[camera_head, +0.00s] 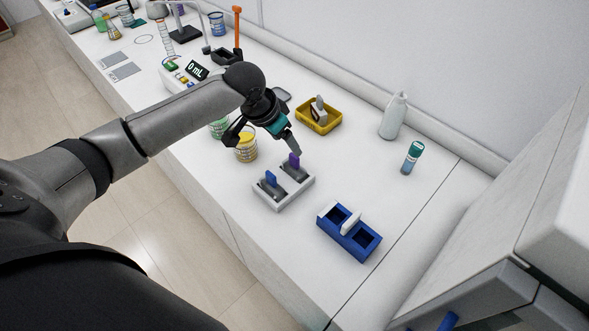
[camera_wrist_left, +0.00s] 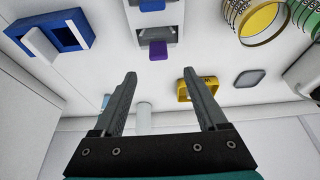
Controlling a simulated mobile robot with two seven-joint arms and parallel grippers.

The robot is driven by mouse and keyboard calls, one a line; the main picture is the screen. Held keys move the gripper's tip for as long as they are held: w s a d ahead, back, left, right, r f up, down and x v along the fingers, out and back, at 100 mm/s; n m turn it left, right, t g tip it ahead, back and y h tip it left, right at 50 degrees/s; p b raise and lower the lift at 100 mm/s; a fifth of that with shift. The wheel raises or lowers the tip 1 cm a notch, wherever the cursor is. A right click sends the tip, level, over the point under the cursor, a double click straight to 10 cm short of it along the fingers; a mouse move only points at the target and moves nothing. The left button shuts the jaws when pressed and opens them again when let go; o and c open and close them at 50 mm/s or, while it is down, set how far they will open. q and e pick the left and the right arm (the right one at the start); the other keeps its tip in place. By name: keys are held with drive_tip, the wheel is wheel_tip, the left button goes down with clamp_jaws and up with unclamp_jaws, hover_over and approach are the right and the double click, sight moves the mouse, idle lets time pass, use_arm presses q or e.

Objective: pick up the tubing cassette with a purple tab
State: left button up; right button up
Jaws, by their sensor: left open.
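The tubing cassette with a purple tab (camera_head: 295,160) stands in a white holder (camera_head: 268,205) on the bench, beside a cassette with a blue tab (camera_head: 270,178). The purple tab also shows in the left wrist view (camera_wrist_left: 158,50), just beyond and between the fingertips. My left gripper (camera_head: 295,149) is right by the purple tab in the head view. Its two fingers are spread apart with nothing between them in the left wrist view (camera_wrist_left: 158,76). The cassette bodies are partly hidden in the holder. My right gripper is not in view.
A blue two-bay holder (camera_head: 363,248) with a white piece stands in front right. A yellow tray (camera_head: 319,122) lies behind, with a white bottle (camera_head: 393,116) and a teal-capped vial (camera_head: 412,157) to its right. A yellow-filled beaker (camera_head: 246,150) stands left of the holder.

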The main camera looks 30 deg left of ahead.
sight(294, 156)
use_arm(q)
drive_tip(key=shift+x, duration=3.1)
drive_tip(key=shift+s+d, duration=0.1)
drive_tip(key=shift+s, duration=0.1)
drive_tip(key=shift+c, duration=0.2)
clamp_jaws()
